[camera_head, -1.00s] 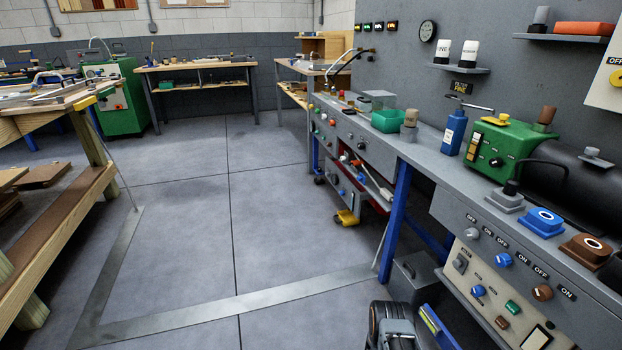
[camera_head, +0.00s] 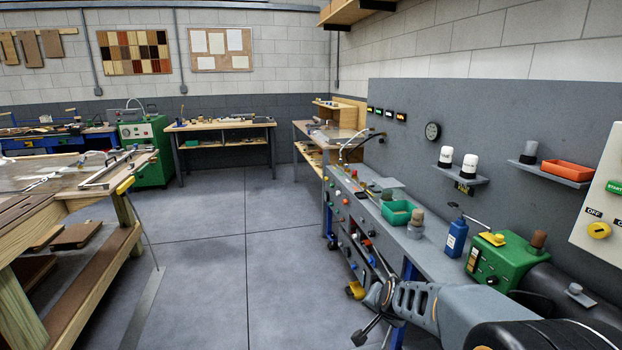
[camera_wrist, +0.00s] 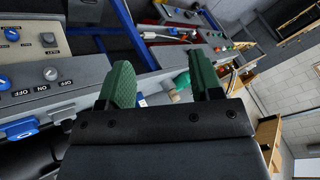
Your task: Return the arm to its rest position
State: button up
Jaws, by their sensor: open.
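My arm (camera_head: 455,312) reaches in from the lower right of the head view, in front of the bench. My gripper (camera_head: 368,297) is at its left end, over the floor side of the bench front. In the wrist view my gripper (camera_wrist: 162,82) shows two green fingers spread apart with a gap between them. Nothing is held between them. The bench and its contents show beyond the fingers, tilted in that view.
The long grey bench (camera_head: 432,262) runs along the right wall. It bears a green tub (camera_head: 397,213), a blue bottle (camera_head: 456,238) and a green machine (camera_head: 495,262). A wooden worktable (camera_head: 85,205) stands at the left. The floor (camera_head: 210,255) between is clear.

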jog(key=s+r+n+g+p, duration=0.3)
jog(key=s+r+n+p, duration=0.4)
jog(key=s+r, duration=0.9)
jog(key=s+a+p, duration=0.1)
jog(key=s, duration=0.3)
jog(key=shift+r+g, duration=0.15)
jog(key=shift+g, duration=0.25)
